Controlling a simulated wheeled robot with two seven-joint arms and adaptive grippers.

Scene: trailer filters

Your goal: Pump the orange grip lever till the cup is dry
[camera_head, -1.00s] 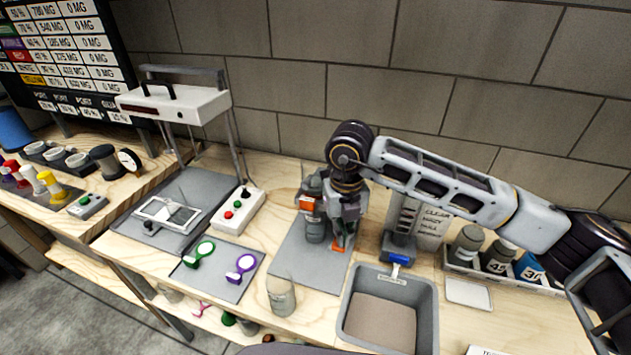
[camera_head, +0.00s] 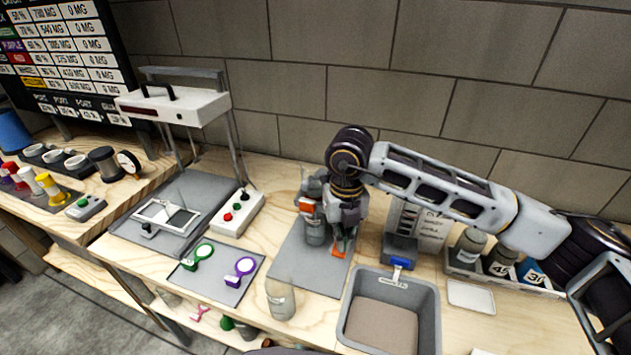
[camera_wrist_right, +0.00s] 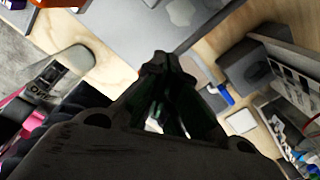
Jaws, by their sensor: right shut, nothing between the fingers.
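A grey hand pump (camera_head: 314,225) with an orange part near its top stands upright on a grey mat (camera_head: 300,268) in the middle of the bench. The orange grip lever (camera_head: 338,252) shows low beside it, right under my right gripper (camera_head: 346,238). That gripper points down with its fingers shut and empty, and it hides part of the pump. Whether it touches the lever I cannot tell. In the right wrist view the dark fingers (camera_wrist_right: 170,60) are together. The cup and its contents cannot be made out. My left gripper is not in view.
A grey bin (camera_head: 433,310) stands right of the mat, with a blue-handled tool (camera_head: 400,263) behind it. A grey-beige bottle (camera_head: 280,298) stands at the front edge. Labelled jars (camera_head: 466,248) stand at right.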

